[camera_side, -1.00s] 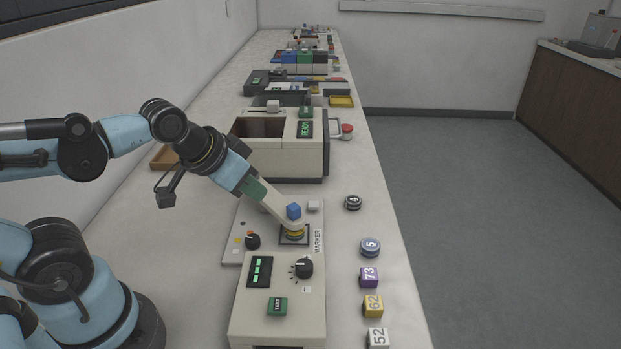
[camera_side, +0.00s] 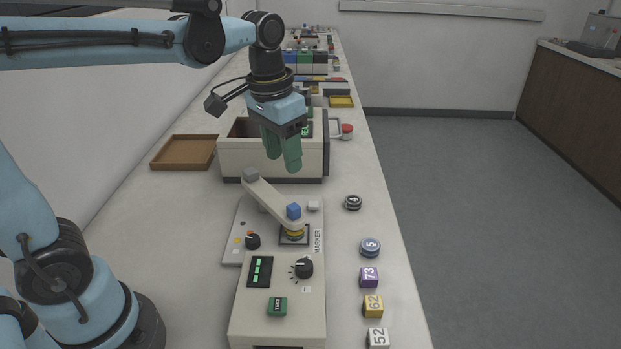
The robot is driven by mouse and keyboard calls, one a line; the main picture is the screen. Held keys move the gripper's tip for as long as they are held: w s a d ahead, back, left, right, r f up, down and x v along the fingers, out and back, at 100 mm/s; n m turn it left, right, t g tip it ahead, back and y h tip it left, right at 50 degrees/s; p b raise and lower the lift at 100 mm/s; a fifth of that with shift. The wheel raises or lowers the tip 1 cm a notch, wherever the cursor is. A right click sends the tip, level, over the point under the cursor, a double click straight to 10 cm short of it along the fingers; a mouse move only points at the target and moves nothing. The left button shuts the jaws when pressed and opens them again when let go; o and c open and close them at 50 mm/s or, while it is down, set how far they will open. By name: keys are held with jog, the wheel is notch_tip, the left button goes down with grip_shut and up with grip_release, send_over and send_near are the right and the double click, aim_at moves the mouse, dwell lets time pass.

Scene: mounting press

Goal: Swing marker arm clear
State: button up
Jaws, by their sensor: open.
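That near end lies over a yellow-banded round piece (camera_side: 295,234) on the dark-framed spot beside the word MARKER. My gripper (camera_side: 282,163) points down with green fingers, open and empty. In the picture it is above and right of the grey block, in front of the beige box, apart from the marker arm.
A beige box (camera_side: 262,162) with an open top stands behind. A brown tray (camera_side: 185,152) lies to its left. Several numbered pieces, including a purple 73 (camera_side: 369,277), line the right side.

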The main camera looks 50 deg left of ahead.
aim_at(294, 206)
jog(key=shift+g, duration=0.7)
jog(key=f, duration=0.4)
jog(key=w+f, duration=0.1)
jog(key=f, duration=0.6)
jog(key=shift+w+d+f, duration=0.15)
jog(key=shift+w+f, duration=0.15)
jog(key=shift+w, duration=0.05)
jog(key=shift+c, duration=0.3)
grip_shut()
